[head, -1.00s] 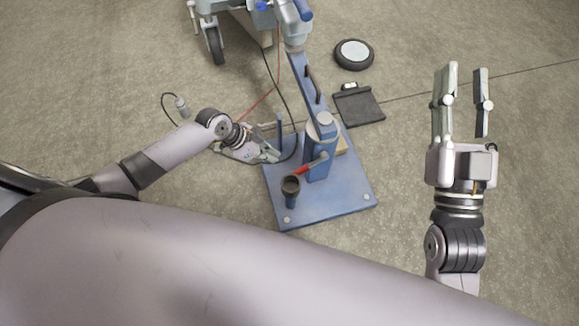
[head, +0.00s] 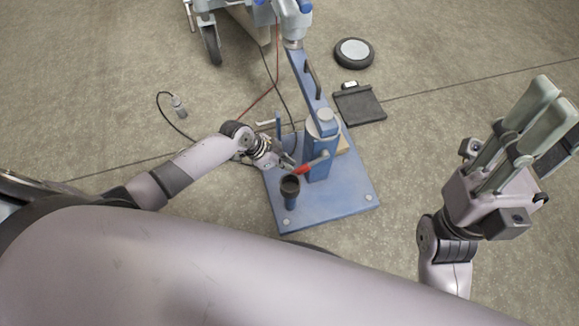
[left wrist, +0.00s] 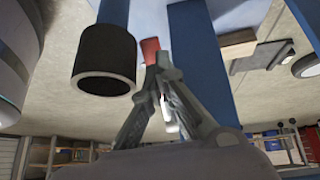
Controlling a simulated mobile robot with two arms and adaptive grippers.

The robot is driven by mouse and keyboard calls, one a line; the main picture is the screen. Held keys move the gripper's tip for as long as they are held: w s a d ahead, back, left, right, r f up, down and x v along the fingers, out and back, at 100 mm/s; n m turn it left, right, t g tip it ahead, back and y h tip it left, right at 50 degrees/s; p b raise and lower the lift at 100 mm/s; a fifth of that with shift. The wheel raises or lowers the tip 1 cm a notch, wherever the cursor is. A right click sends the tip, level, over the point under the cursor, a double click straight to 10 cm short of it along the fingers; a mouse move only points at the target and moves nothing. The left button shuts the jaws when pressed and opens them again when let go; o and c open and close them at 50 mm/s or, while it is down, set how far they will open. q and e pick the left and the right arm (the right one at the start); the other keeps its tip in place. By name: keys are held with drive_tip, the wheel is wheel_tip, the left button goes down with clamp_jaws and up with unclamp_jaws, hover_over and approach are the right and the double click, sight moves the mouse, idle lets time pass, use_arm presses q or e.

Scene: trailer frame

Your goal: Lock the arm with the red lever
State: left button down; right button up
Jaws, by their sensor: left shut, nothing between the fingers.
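The red lever (head: 310,164) sticks out from the blue post (head: 319,150) of a stand, pointing left and down. Its red end also shows in the left wrist view (left wrist: 150,46). My left gripper (head: 288,165) is shut and empty, with its fingertips (left wrist: 157,66) at the lever's red end. I cannot tell if they touch it. The blue arm (head: 306,80) rises from the post toward the back. My right gripper (head: 545,115) is open and empty, raised at the right, away from the stand.
A dark cup-like tube (head: 290,186) stands on the blue base plate (head: 335,205), close to my left gripper; it is large in the left wrist view (left wrist: 105,60). A wheeled machine (head: 235,15), a round disc (head: 354,52) and a black plate (head: 360,106) are behind. Cables lie on the floor.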

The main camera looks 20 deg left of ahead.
use_arm(q)
drive_tip(key=shift+x, duration=0.75)
drive_tip(key=shift+d, duration=0.15)
drive_tip(key=shift+w+d+f+b, duration=0.1)
drive_tip(key=shift+d+f+b, duration=0.1)
drive_tip(key=shift+f+b, duration=0.3)
